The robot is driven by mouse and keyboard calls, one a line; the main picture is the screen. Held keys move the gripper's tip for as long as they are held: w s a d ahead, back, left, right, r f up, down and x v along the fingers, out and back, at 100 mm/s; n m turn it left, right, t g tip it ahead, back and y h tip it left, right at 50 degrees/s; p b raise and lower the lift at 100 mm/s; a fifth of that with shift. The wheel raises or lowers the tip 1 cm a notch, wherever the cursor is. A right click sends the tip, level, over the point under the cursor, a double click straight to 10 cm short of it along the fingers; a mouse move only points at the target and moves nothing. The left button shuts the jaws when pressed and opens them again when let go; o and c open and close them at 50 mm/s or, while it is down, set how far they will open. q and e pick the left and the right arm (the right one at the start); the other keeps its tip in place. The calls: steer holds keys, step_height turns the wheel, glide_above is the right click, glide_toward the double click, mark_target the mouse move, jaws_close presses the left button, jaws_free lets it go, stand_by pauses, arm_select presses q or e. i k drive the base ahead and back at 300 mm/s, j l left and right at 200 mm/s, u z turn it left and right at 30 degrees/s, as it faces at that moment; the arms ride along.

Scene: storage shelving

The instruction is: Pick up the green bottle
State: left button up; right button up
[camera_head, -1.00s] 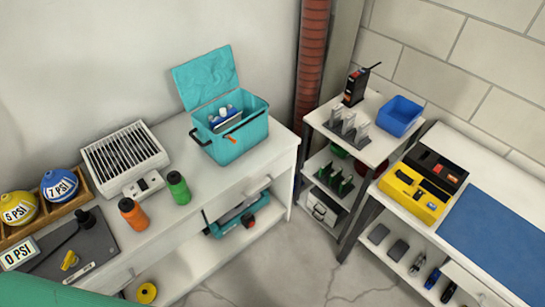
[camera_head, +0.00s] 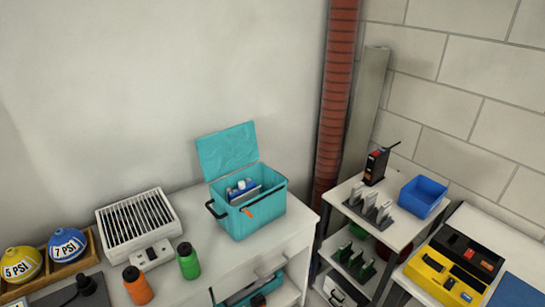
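The green bottle (camera_head: 189,262) stands upright on the white workbench (camera_head: 213,269), near its front edge. It has a dark cap. An orange bottle (camera_head: 138,287) with a dark cap stands to its left. Neither of my grippers is in view.
A white grilled heater (camera_head: 137,222) sits behind the bottles. An open teal cooler (camera_head: 250,212) is to the right on the same bench. Yellow and blue balls (camera_head: 68,245) sit in a wooden tray at left. A shelf with a blue bin (camera_head: 422,197) and a yellow case (camera_head: 445,279) are at right.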

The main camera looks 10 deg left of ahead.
mark_target(190, 266)
steer(key=u, duration=1.15)
